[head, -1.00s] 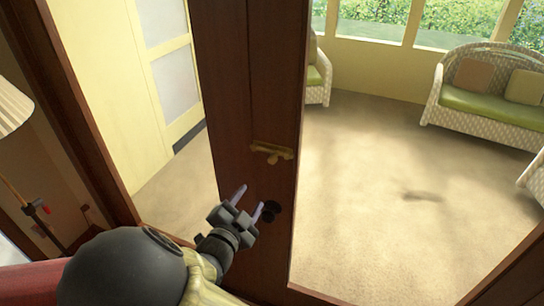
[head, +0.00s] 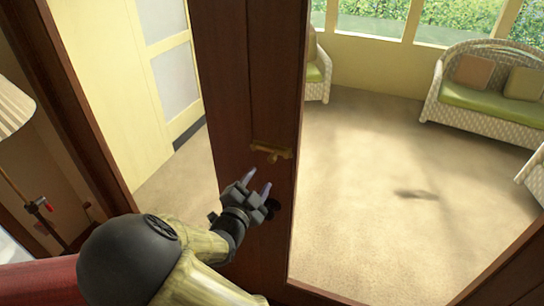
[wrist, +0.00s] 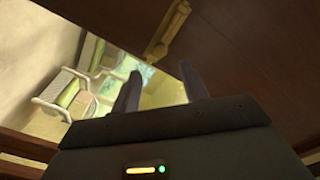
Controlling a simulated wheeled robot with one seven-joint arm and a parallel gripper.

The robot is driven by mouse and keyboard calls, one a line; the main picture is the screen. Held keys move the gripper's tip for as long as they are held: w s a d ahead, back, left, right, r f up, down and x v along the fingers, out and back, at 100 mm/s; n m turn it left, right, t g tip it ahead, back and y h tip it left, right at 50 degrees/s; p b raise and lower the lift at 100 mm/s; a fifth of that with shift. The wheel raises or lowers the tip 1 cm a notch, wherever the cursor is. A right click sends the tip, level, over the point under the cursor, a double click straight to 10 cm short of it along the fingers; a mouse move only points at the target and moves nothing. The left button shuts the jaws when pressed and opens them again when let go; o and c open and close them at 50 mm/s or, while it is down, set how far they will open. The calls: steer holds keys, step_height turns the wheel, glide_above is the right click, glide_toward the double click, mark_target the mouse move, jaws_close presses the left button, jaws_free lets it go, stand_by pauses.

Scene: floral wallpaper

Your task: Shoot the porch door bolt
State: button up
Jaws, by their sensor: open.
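The brass bolt (head: 272,152) is mounted across the dark brown wooden door (head: 232,80), with a small knob hanging below its bar. My gripper (head: 258,181) is open and empty, just below and slightly left of the bolt, its fingers pointing up toward it. In the wrist view the bolt (wrist: 168,32) shows at the top, tilted, beyond the two spread fingers (wrist: 162,90) and apart from them.
The glazed door opening at the right shows a porch with beige carpet (head: 350,190) and a wicker sofa (head: 490,95) with green cushions. A brown door frame (head: 85,110) stands at the left, near a lamp (head: 14,108).

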mark_target(270, 161)
steer(key=p+x, duration=0.3)
steer(key=x, duration=0.7)
steer(key=shift+w+d, duration=0.15)
steer(key=shift+w, duration=0.15)
